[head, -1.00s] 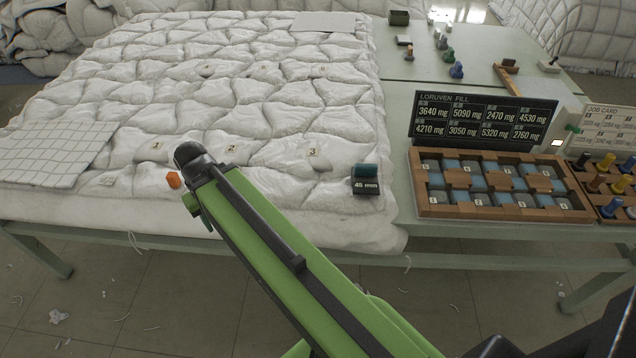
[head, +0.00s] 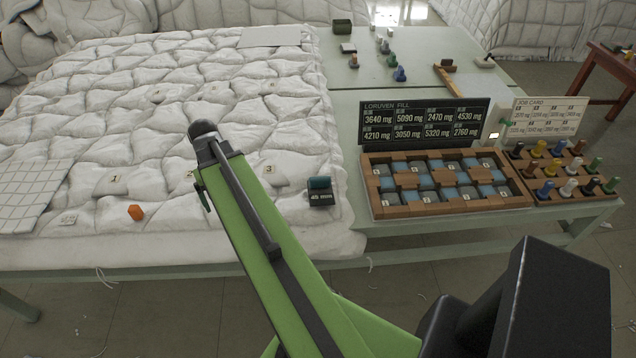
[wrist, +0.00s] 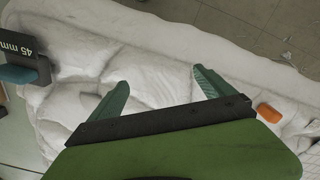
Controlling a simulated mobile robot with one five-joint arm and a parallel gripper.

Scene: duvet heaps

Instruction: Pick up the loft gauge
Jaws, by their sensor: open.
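The loft gauge (head: 320,196) appears to be the dark block marked 45 mm with a teal top, on the quilt near its front right corner. In the wrist view the gauge (wrist: 22,62) is at the left edge, partly cut off. My gripper (wrist: 163,80) is open and empty, its two green fingers apart above the white quilt. The gauge lies to the left of the fingers there, outside them. In the head view my arm hides most of the gripper; only a bit of green finger shows left of the arm, left of the gauge.
An orange block (head: 136,212) lies on the quilt (head: 130,150); it shows right of the fingers in the wrist view (wrist: 268,113). A wooden tray (head: 375,205), a dark board (head: 425,125) and a peg rack (head: 562,198) stand right of the quilt.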

